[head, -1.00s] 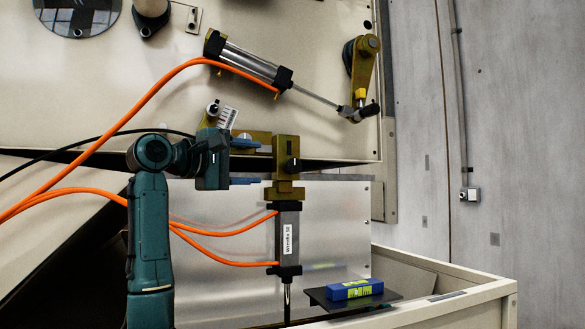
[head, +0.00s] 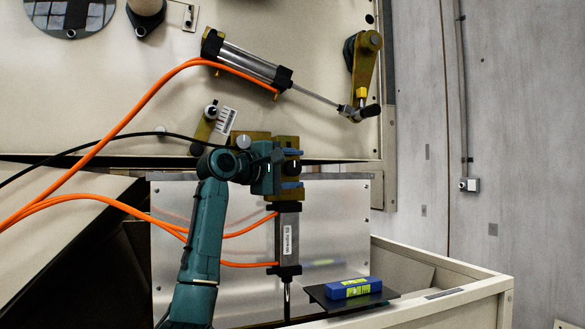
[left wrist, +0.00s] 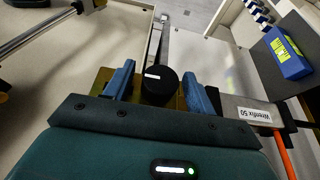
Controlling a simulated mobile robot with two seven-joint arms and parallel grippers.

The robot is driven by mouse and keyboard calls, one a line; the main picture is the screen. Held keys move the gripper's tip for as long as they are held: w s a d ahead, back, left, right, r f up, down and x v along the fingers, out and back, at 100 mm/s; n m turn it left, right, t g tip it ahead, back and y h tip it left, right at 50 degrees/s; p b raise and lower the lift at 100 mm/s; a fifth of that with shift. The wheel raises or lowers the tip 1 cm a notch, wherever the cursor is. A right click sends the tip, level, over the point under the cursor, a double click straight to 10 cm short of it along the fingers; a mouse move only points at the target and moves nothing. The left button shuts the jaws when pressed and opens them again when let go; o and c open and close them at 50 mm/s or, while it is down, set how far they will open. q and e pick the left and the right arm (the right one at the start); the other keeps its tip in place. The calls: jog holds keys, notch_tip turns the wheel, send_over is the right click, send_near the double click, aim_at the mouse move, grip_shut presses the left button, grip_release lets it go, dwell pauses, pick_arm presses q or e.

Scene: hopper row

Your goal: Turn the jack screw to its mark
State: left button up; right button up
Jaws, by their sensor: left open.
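A black round knob (head: 292,168) with a white mark, apparently the jack screw's head, sits on a brass-coloured block above an upright cylinder (head: 289,238). In the left wrist view the knob (left wrist: 160,86) stands between my two blue fingers, its white mark facing the camera. My left gripper (head: 291,169) is open around the knob, one finger above and one below it in the head view. In the left wrist view (left wrist: 160,85) gaps show on both sides of the knob. The screw's thread and any target mark are hidden or too small to tell. My right gripper is not in view.
Orange hoses (head: 242,264) run to the upright cylinder, close to my left arm. A blue level (head: 354,288) lies on a dark plate at the lower right. Another slanted cylinder (head: 247,62) with a rod and lever is mounted above.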

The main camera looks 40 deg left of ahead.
pick_arm(q)
jog(key=shift+c, duration=0.4)
jog(key=c, duration=0.9)
jog(key=shift+g, duration=0.3)
jog(key=shift+r+m+g+y, duration=0.15)
jog(key=shift+m+g, duration=0.15)
jog(key=shift+g, duration=0.3)
jog(key=shift+m+g+y, duration=0.15)
jog(key=shift+m+g, duration=0.15)
jog(key=shift+g, duration=0.3)
jog(key=shift+m+g+y, duration=0.5)
jog(key=shift+g, duration=1.4)
